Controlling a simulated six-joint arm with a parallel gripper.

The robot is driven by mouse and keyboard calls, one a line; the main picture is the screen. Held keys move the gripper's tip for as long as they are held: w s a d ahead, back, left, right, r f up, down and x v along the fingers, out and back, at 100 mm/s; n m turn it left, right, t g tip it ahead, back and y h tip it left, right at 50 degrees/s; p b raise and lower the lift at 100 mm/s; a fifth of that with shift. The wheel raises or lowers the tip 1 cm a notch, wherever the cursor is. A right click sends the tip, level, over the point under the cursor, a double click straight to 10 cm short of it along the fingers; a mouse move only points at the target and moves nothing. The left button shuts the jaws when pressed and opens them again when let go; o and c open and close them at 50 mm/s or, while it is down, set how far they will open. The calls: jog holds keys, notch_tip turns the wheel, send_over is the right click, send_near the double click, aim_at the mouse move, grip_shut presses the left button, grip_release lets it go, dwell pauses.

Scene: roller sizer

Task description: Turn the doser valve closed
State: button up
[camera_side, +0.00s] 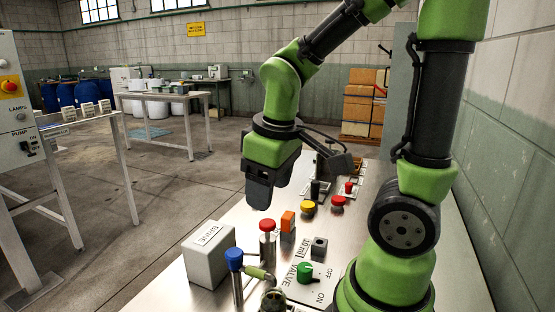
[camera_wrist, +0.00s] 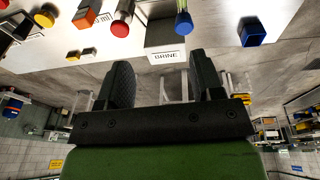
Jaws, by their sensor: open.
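A green knob (camera_side: 305,271) sits on a white plate (camera_side: 330,283) marked VALVE, with OFF and ON printed on its right side. The plate is at the front of the steel table; I cannot tell which word the knob points to. The knob is not visible in the wrist view. My gripper (camera_side: 266,192) hangs above the table, up and to the left of the knob, well apart from it. In the wrist view my gripper's two dark fingers (camera_wrist: 163,78) are spread with nothing between them.
A white BRINE box (camera_side: 210,254), a blue-topped post (camera_side: 234,260), a red-capped cylinder (camera_side: 267,228) and an orange block (camera_side: 288,221) stand near the knob. A light-green handle (camera_side: 260,274) lies just left of it. A blue open box (camera_wrist: 252,33) shows in the wrist view.

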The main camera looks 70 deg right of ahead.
jog(key=s+a+r+m+t+y, duration=0.2)
jog(key=s+a+r+m+t, duration=0.1)
jog(key=a+r+t, duration=0.1)
notch_tip(320, 180, up, 2)
jog(key=shift+s+a+r, duration=0.1)
jog(key=shift+s+a, duration=0.1)
jog(key=shift+a, duration=0.25)
jog(key=m+g+y, duration=0.2)
jog(key=m+g, duration=0.2)
jog(key=g, duration=0.6)
send_over(305, 266)
jog(key=w+d, duration=0.2)
jog(key=w, duration=0.1)
notch_tip(305, 266, down, 20)
jog(key=x, duration=0.9)
jog(key=shift+f, duration=0.4)
